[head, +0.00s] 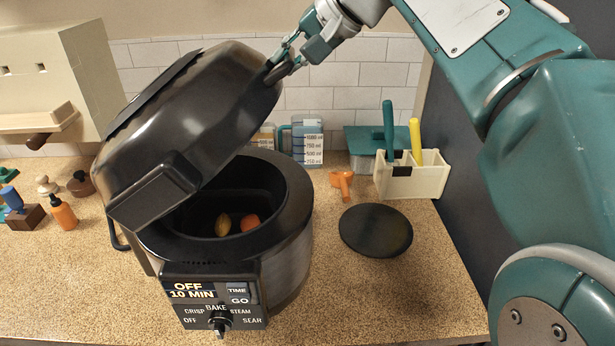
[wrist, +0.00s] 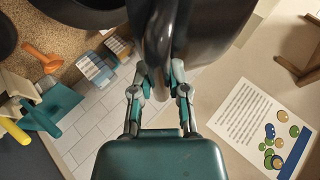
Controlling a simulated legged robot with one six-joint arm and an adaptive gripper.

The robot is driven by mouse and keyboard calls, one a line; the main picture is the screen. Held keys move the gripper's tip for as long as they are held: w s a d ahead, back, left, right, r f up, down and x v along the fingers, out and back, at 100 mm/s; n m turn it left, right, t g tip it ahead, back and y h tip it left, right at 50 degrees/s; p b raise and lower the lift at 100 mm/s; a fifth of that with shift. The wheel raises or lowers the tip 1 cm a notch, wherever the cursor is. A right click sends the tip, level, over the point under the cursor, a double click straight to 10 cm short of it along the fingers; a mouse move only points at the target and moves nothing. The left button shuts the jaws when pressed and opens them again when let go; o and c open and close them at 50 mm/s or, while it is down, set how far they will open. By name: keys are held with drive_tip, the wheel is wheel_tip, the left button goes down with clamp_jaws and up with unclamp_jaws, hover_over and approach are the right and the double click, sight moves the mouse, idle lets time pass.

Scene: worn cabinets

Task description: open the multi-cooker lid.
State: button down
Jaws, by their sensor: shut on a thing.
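The black multi-cooker (head: 285,225) stands on the speckled counter, with its control panel facing front. Its lid (head: 190,100) is raised and tilted to the left, so the inside of the pot shows. My gripper (head: 284,62) is shut on the lid's handle at the lid's upper right side. In the wrist view, my gripper's fingers (wrist: 160,85) close around the dark curved lid handle (wrist: 157,40). The lid hides part of the wall behind it.
A round black disc (head: 376,230) lies right of the cooker. Behind it are an orange tool (head: 342,183), a cream holder (head: 412,178) with utensils, and a measuring cup (head: 307,142). Small bottles and blocks stand at left, including an orange bottle (head: 62,213). The front right counter is clear.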

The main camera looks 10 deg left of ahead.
drive_tip(key=shift+h, duration=0.7)
drive_tip(key=shift+s+a+r, duration=0.25)
drive_tip(key=shift+a+r, duration=0.75)
drive_tip(key=shift+r, duration=0.2)
drive_tip(key=shift+s+a+r, duration=0.25)
drive_tip(key=shift+a+r, duration=0.75)
drive_tip(key=shift+r, duration=0.2)
